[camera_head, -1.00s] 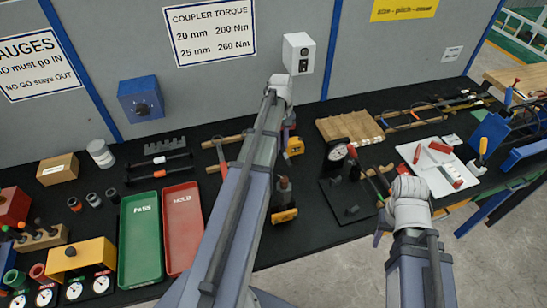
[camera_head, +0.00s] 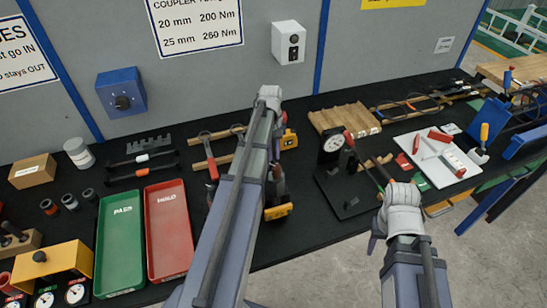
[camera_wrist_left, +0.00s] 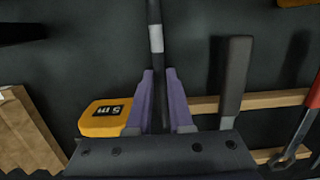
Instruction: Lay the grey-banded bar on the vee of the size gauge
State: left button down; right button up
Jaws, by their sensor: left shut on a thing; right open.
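In the left wrist view my left gripper (camera_wrist_left: 160,78) is shut on a dark bar with a pale grey band (camera_wrist_left: 156,39). The bar runs up the picture from between the purple fingers. In the head view my left forearm hides most of this gripper and the bar. The gauge with a round dial (camera_head: 333,143) stands on a black base plate (camera_head: 338,197), to the right of my left arm; I cannot make out its vee clearly. My right gripper (camera_head: 376,232) is open, in front of the gauge's right side, and partly hidden by its wrist.
A yellow tape measure (camera_wrist_left: 102,118) and a black handle (camera_wrist_left: 235,80) lie by the left fingers. A green PASS tray (camera_head: 120,240) and a red HOLD tray (camera_head: 168,230) lie left.

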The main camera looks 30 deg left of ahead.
pick_arm(q)
jog(key=shift+r, duration=0.1)
jog(key=shift+f, duration=0.3)
jog(key=c, duration=0.8)
grip_release()
jog(key=shift+r, duration=0.15)
jog(key=r+p, duration=0.8)
jog(key=w+a+r+p, duration=0.1)
jog(key=r+p, duration=0.3)
jog(key=shift+r, duration=0.1)
